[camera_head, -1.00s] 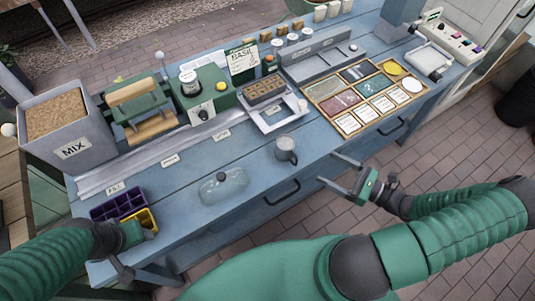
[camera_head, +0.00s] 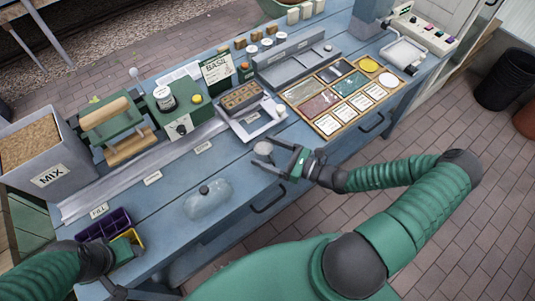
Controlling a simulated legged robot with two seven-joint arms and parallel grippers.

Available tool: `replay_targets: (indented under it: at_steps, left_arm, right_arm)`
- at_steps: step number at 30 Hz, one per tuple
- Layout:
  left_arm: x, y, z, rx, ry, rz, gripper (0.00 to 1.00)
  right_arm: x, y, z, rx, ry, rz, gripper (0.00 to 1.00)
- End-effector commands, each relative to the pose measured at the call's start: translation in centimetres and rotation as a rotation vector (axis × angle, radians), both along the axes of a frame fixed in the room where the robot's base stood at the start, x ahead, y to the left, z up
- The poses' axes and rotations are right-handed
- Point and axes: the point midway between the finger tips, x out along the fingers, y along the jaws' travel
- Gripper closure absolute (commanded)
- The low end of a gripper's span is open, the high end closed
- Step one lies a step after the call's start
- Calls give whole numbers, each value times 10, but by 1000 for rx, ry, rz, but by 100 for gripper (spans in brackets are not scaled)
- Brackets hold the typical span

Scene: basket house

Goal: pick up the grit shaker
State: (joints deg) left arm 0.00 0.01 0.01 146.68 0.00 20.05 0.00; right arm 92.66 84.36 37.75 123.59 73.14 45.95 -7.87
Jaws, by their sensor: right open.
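The grit shaker appears to be the small grey cup-like vessel (camera_head: 263,149) standing near the front edge of the blue bench; no label on it can be read. My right gripper (camera_head: 274,159) is open at the shaker, with its fingers reaching left and the shaker at their tips. The fingers partly hide it, and I cannot tell whether they touch it. My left gripper (camera_head: 126,268) is at the lower left, beside the purple and yellow bins, and its jaws are unclear.
A scale with a brown seed tray (camera_head: 241,97) is behind the shaker. A card board (camera_head: 345,98) lies to the right. The purple bin (camera_head: 103,225) is at the left.

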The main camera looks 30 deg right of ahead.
Motion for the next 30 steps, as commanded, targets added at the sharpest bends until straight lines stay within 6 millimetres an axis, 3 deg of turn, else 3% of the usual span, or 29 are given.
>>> replay_targets:
  at_steps: [3,20,30]
  left_arm:
    - [0,0,0,0,0,0,48]
    - [0,0,0,0,0,0,48]
    - [0,0,1,0,0,0,48]
  right_arm:
    - [-1,0,0,-1,-1,0,24]
    - [-1,-1,0,-1,1,0,97]
    - [-1,-1,4,-2,0,0,98]
